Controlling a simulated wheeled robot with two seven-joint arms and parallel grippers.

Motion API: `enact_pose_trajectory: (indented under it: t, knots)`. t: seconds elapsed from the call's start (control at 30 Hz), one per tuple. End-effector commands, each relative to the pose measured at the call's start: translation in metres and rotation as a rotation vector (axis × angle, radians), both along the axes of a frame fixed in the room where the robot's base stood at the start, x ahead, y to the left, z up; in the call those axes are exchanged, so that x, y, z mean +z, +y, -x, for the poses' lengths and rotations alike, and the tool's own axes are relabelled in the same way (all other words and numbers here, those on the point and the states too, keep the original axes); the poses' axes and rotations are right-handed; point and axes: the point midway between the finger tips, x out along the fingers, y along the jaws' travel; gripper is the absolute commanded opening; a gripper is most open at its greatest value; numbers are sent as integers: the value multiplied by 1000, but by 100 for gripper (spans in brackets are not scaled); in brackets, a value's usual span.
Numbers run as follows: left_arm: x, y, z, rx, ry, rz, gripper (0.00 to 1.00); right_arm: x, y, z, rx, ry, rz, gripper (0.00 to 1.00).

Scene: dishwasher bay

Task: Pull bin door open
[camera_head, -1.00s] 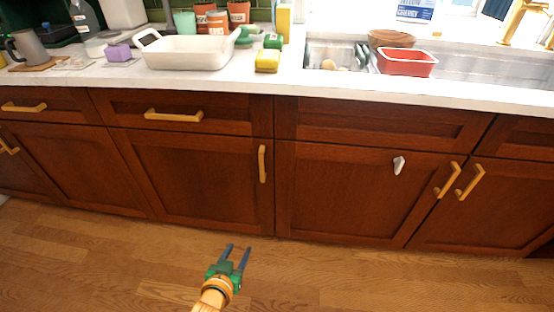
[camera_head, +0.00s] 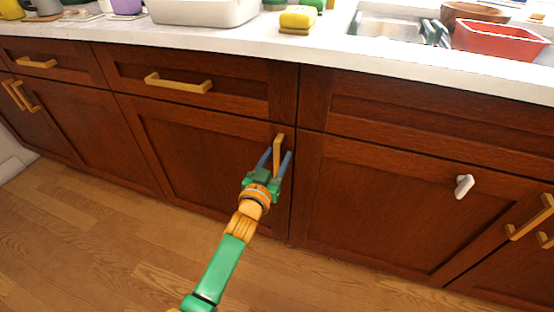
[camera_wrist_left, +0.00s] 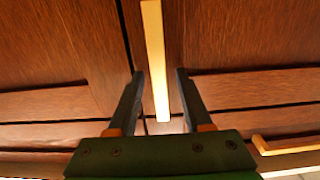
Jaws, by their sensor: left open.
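The door (camera_head: 195,150) is a dark reddish-brown wooden panel under a drawer, and it is closed. Its vertical yellow handle (camera_head: 279,148) is near the door's right edge. My left gripper (camera_head: 278,162) is open, with its two blue-grey fingers on either side of the handle in the head view. In the left wrist view the handle (camera_wrist_left: 154,60) runs down between the two open fingers (camera_wrist_left: 158,92), with gaps on both sides. The lower part of the handle is partly hidden by the gripper in the head view. My right gripper is not in view.
A drawer with a horizontal yellow handle (camera_head: 178,83) is above the door. A cabinet door with a white hook (camera_head: 464,186) is to the right. The white counter (camera_head: 300,48) holds a red tub (camera_head: 500,40) and a yellow sponge (camera_head: 298,17). The wooden floor (camera_head: 110,240) in front is clear.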

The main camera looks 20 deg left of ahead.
Motion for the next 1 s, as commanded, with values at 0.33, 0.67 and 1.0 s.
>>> enact_pose_trajectory:
  t: [0.33,0.67,1.0]
  knots:
    - [0,0,0,0,1,0,1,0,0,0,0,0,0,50]
    - [0,0,0,0,1,0,0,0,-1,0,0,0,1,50]
    - [0,0,0,-1,1,0,0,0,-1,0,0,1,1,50]
